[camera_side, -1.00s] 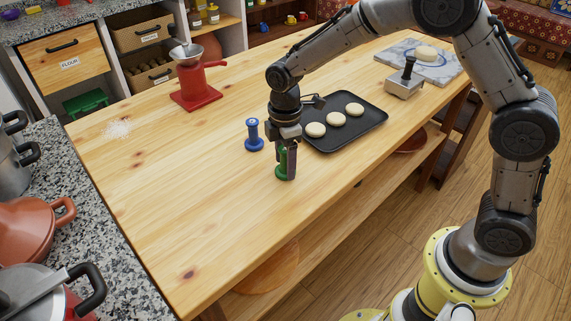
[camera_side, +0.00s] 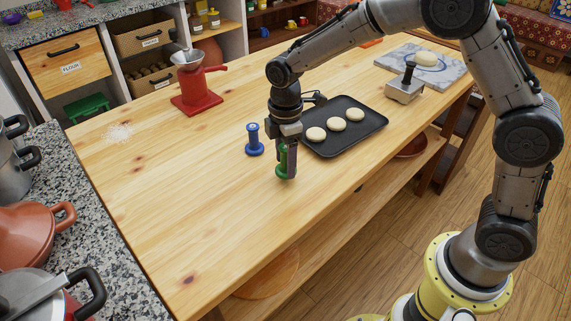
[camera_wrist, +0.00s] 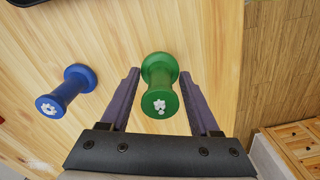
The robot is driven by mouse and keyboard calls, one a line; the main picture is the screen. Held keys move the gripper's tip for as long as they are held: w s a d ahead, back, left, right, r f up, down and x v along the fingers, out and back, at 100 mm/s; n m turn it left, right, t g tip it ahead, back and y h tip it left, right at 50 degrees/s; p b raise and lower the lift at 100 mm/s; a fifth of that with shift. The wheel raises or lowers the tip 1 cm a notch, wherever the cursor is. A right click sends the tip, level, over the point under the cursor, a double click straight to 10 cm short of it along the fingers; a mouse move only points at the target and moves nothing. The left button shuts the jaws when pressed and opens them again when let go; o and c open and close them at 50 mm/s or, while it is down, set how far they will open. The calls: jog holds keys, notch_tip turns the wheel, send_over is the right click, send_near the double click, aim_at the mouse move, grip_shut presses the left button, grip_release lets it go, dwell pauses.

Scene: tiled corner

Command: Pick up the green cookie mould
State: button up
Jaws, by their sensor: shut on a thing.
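The green cookie mould (camera_side: 281,163) stands upright on the wooden table near its front edge. It is spool-shaped, with a white mark on its top end. My gripper (camera_side: 287,160) is down around it, pointing straight down, and shut on it. In the wrist view the green mould (camera_wrist: 159,92) lies between the two fingers of my gripper (camera_wrist: 160,75). In the side view a finger hides part of the mould. Its base appears to rest on the table.
A blue mould (camera_side: 254,140) of similar shape stands just left of my gripper. A black tray (camera_side: 362,133) with three dough rounds lies close on the right. A metal press (camera_side: 405,88) and a red grinder (camera_side: 195,92) stand farther off. The table's left part is mostly clear.

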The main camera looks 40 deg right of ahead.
jog(key=s+d+r, duration=0.3)
jog(key=s+r, duration=0.8)
jog(key=s, duration=0.2)
jog(key=shift+s, duration=0.35)
